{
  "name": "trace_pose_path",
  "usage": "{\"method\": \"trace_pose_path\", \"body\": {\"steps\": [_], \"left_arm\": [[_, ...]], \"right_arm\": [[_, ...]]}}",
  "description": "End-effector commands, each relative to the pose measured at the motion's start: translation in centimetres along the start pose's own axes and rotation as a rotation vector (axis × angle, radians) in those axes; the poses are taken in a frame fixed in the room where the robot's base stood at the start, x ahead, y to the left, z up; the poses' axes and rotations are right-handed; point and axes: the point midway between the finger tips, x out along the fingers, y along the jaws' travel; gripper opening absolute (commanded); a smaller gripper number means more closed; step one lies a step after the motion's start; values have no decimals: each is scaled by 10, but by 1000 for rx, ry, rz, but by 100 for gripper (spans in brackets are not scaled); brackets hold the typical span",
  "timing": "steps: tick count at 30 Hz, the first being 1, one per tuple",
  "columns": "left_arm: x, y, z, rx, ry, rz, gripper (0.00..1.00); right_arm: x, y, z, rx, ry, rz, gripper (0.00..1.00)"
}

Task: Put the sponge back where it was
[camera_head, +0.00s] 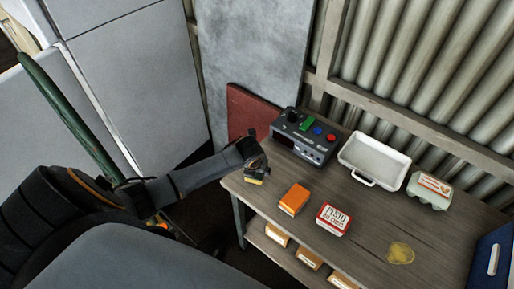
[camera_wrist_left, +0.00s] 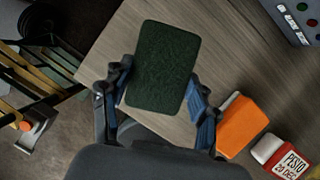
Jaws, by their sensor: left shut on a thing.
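The sponge (camera_wrist_left: 163,66) is in my left gripper, its dark green scouring face filling the space between the fingers in the left wrist view. In the head view my left gripper (camera_head: 255,172) is over the left end of the wooden table (camera_head: 360,215), shut on the sponge, whose yellow edge (camera_head: 256,181) shows beneath the fingers. Whether the sponge touches the table top is hard to tell. A yellow smear (camera_head: 400,253) marks the table at the front right. My right gripper is not in view.
An orange box (camera_head: 294,199) and a pesto box (camera_head: 333,219) stand right of my left gripper. Behind are a grey button panel (camera_head: 305,137), a white tray (camera_head: 373,161) and an egg carton (camera_head: 429,190). A blue case (camera_head: 491,262) sits at far right. Several packages lie on the lower shelf.

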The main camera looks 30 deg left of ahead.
Motion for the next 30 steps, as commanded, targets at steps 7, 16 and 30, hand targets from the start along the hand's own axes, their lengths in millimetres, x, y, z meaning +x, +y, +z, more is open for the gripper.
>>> {"method": "trace_pose_path", "body": {"steps": [7,16,30], "left_arm": [[29,-6,-13,-1,4,-1,25],[32,-6,-14,1,1,-2,70],[28,-5,-13,1,1,-1,82]], "right_arm": [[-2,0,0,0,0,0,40],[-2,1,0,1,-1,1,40],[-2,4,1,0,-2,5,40]]}}
